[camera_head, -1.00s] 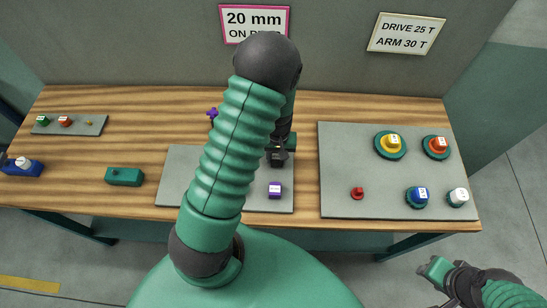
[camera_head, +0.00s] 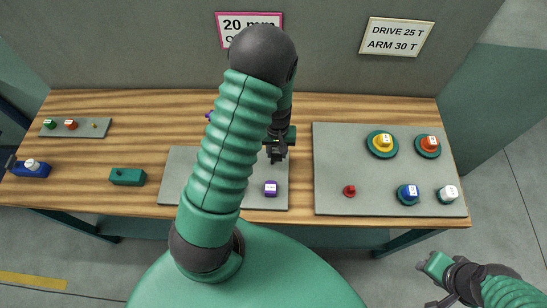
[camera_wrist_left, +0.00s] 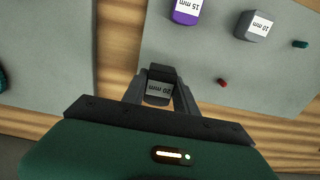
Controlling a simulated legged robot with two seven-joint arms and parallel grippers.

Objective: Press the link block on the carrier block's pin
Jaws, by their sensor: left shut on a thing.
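My left gripper (camera_head: 278,153) is shut on a dark block (camera_wrist_left: 159,88) labelled 20 mm, held between both fingertips in the left wrist view. It is over the grey mat (camera_head: 180,180) in the middle of the table. A purple block (camera_head: 270,188) labelled 15 mm stands on this mat; it also shows in the left wrist view (camera_wrist_left: 186,10), beside a grey block (camera_wrist_left: 254,26) labelled 10 mm. A green block (camera_head: 127,177) with a dark spot on top lies left of the mat. Which block is the carrier is unclear. My right gripper (camera_head: 435,265) is at lower right, jaws unclear.
A right-hand mat (camera_head: 330,170) bears several coloured round pieces. A small tray (camera_head: 85,130) with little pieces and a blue block (camera_head: 30,170) are at left. A small red piece (camera_wrist_left: 223,83) lies near the held block. My left arm hides part of the middle mat.

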